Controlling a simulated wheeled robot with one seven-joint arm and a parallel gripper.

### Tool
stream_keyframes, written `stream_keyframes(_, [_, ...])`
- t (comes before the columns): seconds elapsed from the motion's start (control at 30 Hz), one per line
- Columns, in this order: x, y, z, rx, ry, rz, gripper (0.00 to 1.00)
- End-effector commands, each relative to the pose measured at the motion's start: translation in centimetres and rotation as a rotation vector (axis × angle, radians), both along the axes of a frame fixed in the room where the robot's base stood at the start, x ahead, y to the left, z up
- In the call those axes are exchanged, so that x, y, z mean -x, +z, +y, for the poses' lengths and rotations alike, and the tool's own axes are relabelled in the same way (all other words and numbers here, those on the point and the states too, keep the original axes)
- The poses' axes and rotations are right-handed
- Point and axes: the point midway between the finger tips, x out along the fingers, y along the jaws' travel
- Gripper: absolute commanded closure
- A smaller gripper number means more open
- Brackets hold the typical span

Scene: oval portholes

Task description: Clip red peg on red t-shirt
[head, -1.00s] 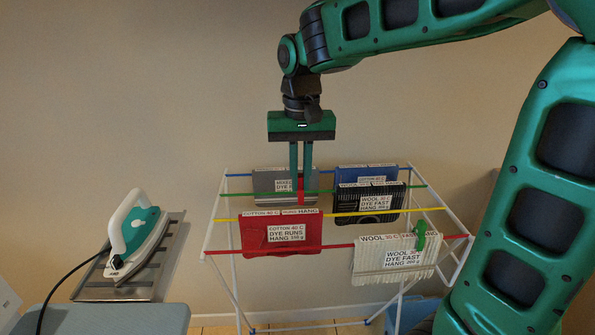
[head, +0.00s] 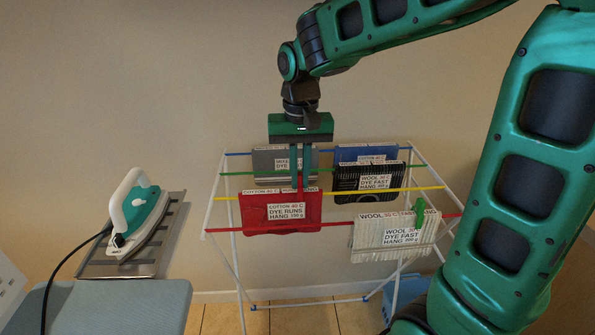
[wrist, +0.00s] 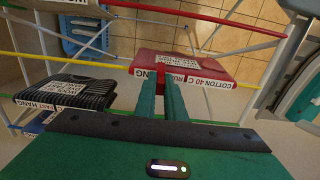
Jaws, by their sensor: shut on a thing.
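The red t-shirt (head: 258,212) hangs folded over the yellow rail of the drying rack, with a label reading COTTON 40 C, DYE RUNS, HANG. It also shows in the wrist view (wrist: 205,66). My gripper (head: 299,188) points down over the shirt's top edge, its two green fingers shut on the red peg (head: 300,182). In the wrist view the peg (wrist: 161,75) shows between the fingertips (wrist: 162,88) against the shirt's folded top. Red on red hides the peg's lower end; I cannot tell whether it grips the cloth.
The rack (head: 228,250) also holds a grey garment (head: 268,166), a blue one (head: 365,153), a black one (head: 350,178) and a cream one (head: 368,235) with a green peg (head: 419,211). An iron (head: 140,215) stands on a metal board at left.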

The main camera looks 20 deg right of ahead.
Motion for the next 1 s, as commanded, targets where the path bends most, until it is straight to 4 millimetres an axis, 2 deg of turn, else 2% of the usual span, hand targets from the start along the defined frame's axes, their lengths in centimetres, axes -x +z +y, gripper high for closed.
stream_keyframes(1.0, [-0.01,-0.68,0.00,0.000,0.000,0.000,1.00])
